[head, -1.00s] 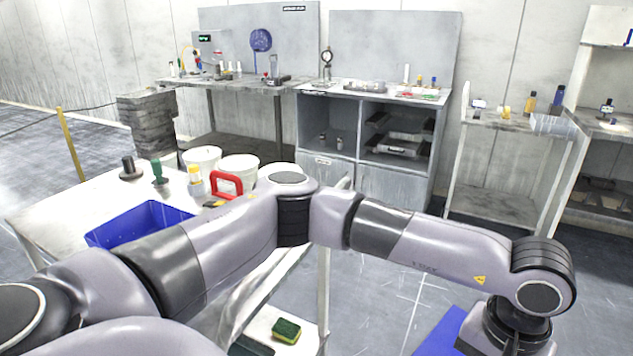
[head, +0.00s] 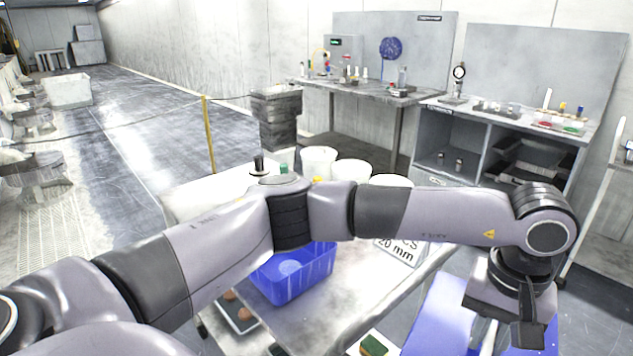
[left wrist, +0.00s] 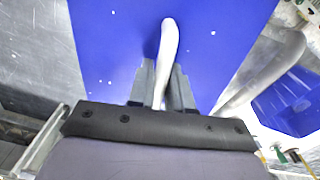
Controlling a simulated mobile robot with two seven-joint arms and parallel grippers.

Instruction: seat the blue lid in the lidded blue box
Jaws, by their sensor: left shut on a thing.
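The blue lid (head: 437,318) is a flat blue panel at the lower right of the head view. In the left wrist view the lid (left wrist: 105,35) fills much of the picture, with a pale upright handle (left wrist: 168,45) on it. My left gripper (left wrist: 162,85) is shut on that handle; it also shows in the head view (head: 504,332). The blue box (head: 318,272) stands open on the white table, left of the lid and apart from it. A pale round shape shows inside, and my left arm hides its back part. My right gripper is out of view.
The white table (head: 350,290) also bears a white sign (head: 400,250) and a dark-topped item (head: 259,166) at its far end. White buckets (head: 319,160) stand behind it. A green sponge (head: 373,345) lies below the table's right edge.

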